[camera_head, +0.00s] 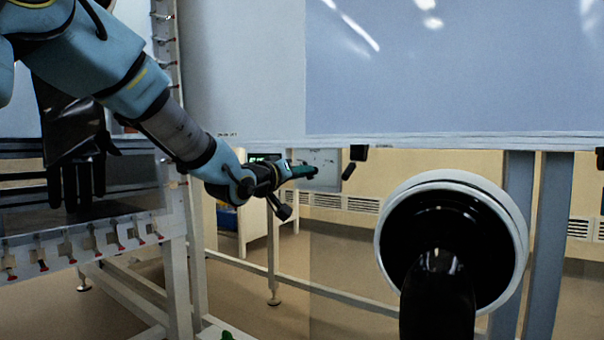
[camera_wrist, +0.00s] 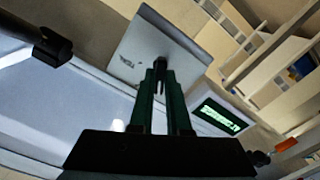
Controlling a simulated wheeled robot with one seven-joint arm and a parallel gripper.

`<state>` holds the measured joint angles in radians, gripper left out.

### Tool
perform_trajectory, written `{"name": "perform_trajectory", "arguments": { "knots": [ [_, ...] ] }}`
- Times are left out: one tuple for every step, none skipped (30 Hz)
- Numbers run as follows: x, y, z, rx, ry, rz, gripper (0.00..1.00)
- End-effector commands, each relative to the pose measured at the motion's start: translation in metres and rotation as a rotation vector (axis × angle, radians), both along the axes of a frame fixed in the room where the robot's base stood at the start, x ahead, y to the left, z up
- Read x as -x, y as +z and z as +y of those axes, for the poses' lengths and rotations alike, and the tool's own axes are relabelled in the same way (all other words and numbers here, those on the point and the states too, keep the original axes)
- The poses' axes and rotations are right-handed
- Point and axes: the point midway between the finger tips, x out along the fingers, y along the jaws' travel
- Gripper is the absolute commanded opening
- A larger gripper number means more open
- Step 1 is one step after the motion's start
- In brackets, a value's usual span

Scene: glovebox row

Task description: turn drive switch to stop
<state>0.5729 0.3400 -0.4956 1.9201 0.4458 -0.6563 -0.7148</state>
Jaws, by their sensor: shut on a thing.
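The drive switch panel is a light grey plate (camera_head: 322,158) behind my gripper in the head view; it fills the upper middle of the wrist view (camera_wrist: 178,42). My gripper (camera_head: 311,171) reaches it from the left. In the wrist view its two dark green fingers (camera_wrist: 160,70) are nearly together on the small black drive switch (camera_wrist: 159,64) at the plate. The fingers hide most of the switch, so its exact angle is hard to tell. Small dark lettering on the plate beside it is too small to read.
A green-lit display (camera_wrist: 220,118) sits right of the plate in the wrist view. A black fitting (camera_head: 357,153) hangs under the glovebox window (camera_head: 460,60). A round port with a black glove (camera_head: 452,250) stands front right. A frame with another black glove (camera_head: 75,150) is left.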

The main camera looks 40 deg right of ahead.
Motion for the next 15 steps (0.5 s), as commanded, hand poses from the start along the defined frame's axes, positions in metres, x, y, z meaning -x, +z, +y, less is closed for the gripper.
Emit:
{"name": "perform_trajectory", "arguments": {
  "knots": [
    [0.0,-0.0004,0.0001,-0.002,0.0,-0.007,0.0],
    [0.0001,-0.0003,0.0001,-0.004,0.0,-0.014,0.0],
    [0.0,-0.0004,0.0001,-0.006,0.0,-0.024,0.0],
    [0.0,-0.0004,0.0001,-0.009,0.0,-0.035,0.0],
    [0.0,-0.0005,0.0001,-0.012,0.0,-0.046,0.0],
    [-0.0002,-0.0006,0.0003,-0.017,0.0,-0.065,0.0],
    [-0.0002,-0.0006,0.0003,-0.022,0.001,-0.081,0.0],
    [-0.0002,-0.0007,0.0003,-0.026,0.0,-0.098,0.0],
    [0.0,-0.0007,0.0001,-0.032,0.0,-0.123,0.0],
    [0.0003,-0.0007,0.0,-0.037,0.0,-0.141,0.0],
    [0.0006,-0.0008,-0.0001,-0.043,-0.001,-0.161,0.0],
    [0.0006,-0.0009,-0.0002,-0.05,-0.001,-0.189,0.0],
    [0.0005,-0.001,0.0,-0.056,0.0,-0.209,0.0],
    [0.0002,-0.0012,0.0,-0.06,0.0,-0.23,0.0],
    [0.0001,-0.0013,0.0002,-0.068,0.001,-0.257,0.0]
  ]
}}
